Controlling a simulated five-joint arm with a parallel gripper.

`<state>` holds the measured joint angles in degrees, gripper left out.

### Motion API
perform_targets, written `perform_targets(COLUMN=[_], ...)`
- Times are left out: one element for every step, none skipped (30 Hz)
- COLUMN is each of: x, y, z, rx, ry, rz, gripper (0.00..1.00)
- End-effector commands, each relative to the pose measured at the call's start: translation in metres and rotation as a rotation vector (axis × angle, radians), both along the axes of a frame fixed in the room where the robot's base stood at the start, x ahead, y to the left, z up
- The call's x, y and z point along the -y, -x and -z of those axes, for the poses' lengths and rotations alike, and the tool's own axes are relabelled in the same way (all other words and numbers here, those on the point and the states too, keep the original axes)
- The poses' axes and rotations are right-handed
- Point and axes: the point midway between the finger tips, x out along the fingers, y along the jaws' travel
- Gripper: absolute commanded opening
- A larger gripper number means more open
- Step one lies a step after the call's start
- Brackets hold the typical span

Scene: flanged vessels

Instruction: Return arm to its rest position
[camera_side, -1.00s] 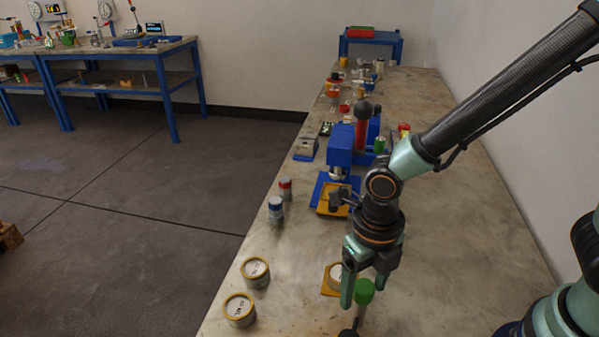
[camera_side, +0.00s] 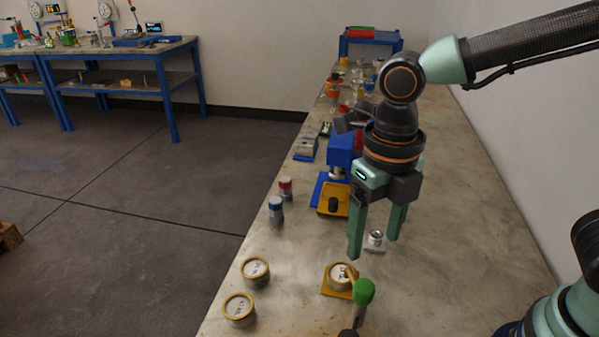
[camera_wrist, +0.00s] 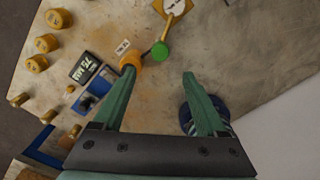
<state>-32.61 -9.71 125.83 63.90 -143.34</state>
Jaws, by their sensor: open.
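My gripper (camera_side: 374,247) hangs fingers down above the bench, its two green fingers spread with nothing held between them. It also shows open and empty in the wrist view (camera_wrist: 159,75). A flanged vessel (camera_side: 340,275) with a pale, marked lid sits on a yellow plate (camera_side: 329,292), below and nearer the camera than the fingers. In the wrist view, a similar pale-lidded vessel on a yellow plate (camera_wrist: 173,13) shows at the top edge. Two more gold-rimmed vessels, one farther (camera_side: 255,271) and one nearer (camera_side: 239,308), stand at the bench's left edge.
A green-knobbed lever (camera_side: 363,291) rises near the plate. A small silver part (camera_side: 375,240) lies on the bench, seen between the fingers. A blue press (camera_side: 341,150) stands behind my gripper. Blue-topped (camera_side: 276,208) and red-topped (camera_side: 286,188) cans stand left.

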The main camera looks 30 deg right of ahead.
Motion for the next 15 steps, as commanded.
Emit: perform_targets(x=[0.000,0.000,0.000,0.000,0.000,0.000,0.001,0.001,0.003,0.005,0.007,0.011,0.015,0.018,0.024], y=[0.000,0.000,0.000,0.000,0.000,0.000,0.000,-0.001,-0.002,-0.003,-0.004,-0.006,-0.007,-0.009,-0.012], z=[0.000,0.000,0.000,0.000,0.000,0.000,0.000,0.000,-0.001,-0.002,-0.003,-0.005,-0.006,-0.008,-0.010], rx=[0.000,0.000,0.000,0.000,0.000,0.001,0.002,0.003,0.008,0.013,0.018,0.029,0.037,0.046,0.059], ry=[0.000,0.000,0.000,0.000,0.000,0.000,-0.001,-0.003,-0.005,-0.008,-0.013,-0.021,-0.028,-0.037,-0.050], rz=[0.000,0.000,0.000,0.000,0.000,0.002,0.009,0.021,0.052,0.085,0.128,0.201,0.268,0.341,0.448], gripper=[0.74,0.74,0.74,0.74,0.74,0.74,0.74,0.74,0.74,0.74,0.74,0.74,0.74,0.74,0.74])
